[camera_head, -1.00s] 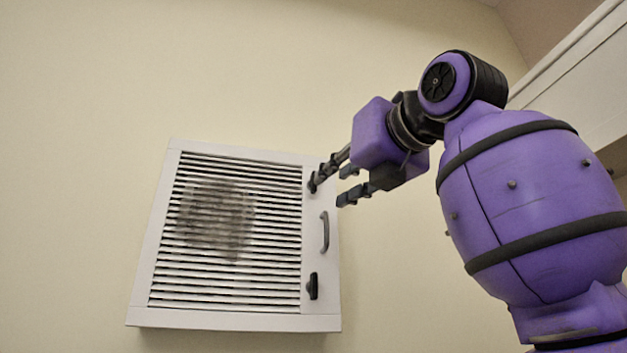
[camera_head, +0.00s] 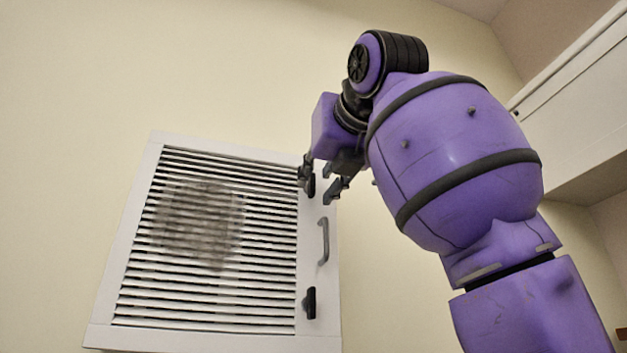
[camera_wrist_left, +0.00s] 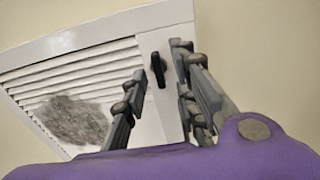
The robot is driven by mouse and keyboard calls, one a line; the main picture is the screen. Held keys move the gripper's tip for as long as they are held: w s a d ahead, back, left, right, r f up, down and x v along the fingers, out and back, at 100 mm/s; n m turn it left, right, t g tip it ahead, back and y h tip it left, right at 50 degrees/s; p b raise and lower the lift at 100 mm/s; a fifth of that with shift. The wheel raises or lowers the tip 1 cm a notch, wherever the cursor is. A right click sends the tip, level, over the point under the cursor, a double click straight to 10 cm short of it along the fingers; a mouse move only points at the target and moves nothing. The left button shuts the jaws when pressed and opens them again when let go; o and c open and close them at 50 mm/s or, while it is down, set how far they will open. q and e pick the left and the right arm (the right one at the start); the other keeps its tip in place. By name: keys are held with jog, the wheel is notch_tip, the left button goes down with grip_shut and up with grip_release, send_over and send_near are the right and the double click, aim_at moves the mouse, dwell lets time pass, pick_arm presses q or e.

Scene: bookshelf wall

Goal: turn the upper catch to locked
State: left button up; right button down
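The upper catch (camera_head: 310,187) is a small black knob on the right frame strip of a white louvred panel (camera_head: 322,275). It also shows in the left wrist view (camera_wrist_left: 158,69), standing roughly upright along the strip. My left gripper (camera_head: 319,184) is open, with its fingers spread on either side of the upper catch. In the wrist view the catch shows between the fingers, with gaps on both sides and no clear contact. My right gripper is not in view.
A grey handle (camera_head: 323,241) is below the upper catch, and a black lower catch (camera_head: 310,303) is below that. The slats carry a dark smudge (camera_head: 200,224). A white cabinet (camera_head: 572,120) hangs at the upper right. The wall left of the panel is bare.

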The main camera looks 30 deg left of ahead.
pick_arm(q)
jog(key=shift+x, duration=0.8)
grip_shut()
